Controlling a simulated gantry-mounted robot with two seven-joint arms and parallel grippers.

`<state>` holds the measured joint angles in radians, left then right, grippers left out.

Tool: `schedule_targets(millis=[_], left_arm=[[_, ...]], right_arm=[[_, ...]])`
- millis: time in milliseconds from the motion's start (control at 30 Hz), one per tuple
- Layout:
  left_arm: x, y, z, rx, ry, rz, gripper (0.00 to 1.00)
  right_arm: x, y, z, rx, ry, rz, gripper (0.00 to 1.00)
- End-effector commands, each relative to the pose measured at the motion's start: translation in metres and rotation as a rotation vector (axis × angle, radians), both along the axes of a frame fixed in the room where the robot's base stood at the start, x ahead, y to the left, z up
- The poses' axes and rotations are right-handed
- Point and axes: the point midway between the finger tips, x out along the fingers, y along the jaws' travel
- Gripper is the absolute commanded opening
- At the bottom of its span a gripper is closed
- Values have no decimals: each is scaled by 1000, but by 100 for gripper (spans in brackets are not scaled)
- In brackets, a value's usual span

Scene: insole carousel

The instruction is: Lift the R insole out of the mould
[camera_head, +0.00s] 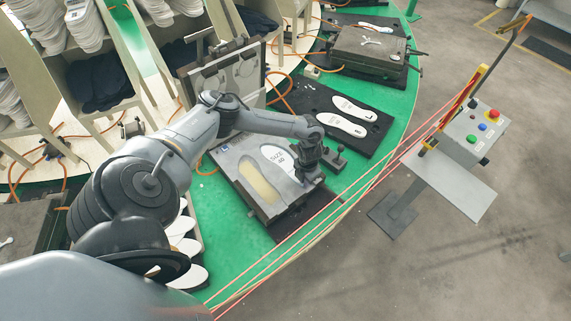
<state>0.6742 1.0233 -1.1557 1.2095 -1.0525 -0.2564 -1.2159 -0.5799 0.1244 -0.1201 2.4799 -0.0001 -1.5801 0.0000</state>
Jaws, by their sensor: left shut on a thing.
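The open mould (226,172) lies on the green carousel, its lid (222,72) tilted up behind it. A white insole (277,158) with dark printing shows over the mould's right half. I take it to be the R insole; its marking is too small to be sure. My left gripper (309,174) is at the insole's right side and shut on it. The gripper hides that edge, and I cannot tell whether the insole is clear of its cavity. The mould's left cavity (259,183) is pale yellow and holds no white insole. My right gripper is not in view.
Two white insoles (341,124) lie on a black plate (375,140) behind the mould. A closed mould (368,46) stands farther back. Orange hoses cross the carousel. Red cords and a control box (474,130) stand to the right.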

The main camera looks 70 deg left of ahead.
Motion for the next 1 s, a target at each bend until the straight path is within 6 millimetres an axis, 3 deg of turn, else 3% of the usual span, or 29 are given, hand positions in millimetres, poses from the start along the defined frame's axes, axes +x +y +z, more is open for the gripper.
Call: schedule_targets(millis=[500,1000], left_arm=[[0,0,2,0,0,0,0],[0,0,25,0,1,0,0]], right_arm=[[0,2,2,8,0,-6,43],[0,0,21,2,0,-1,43]])
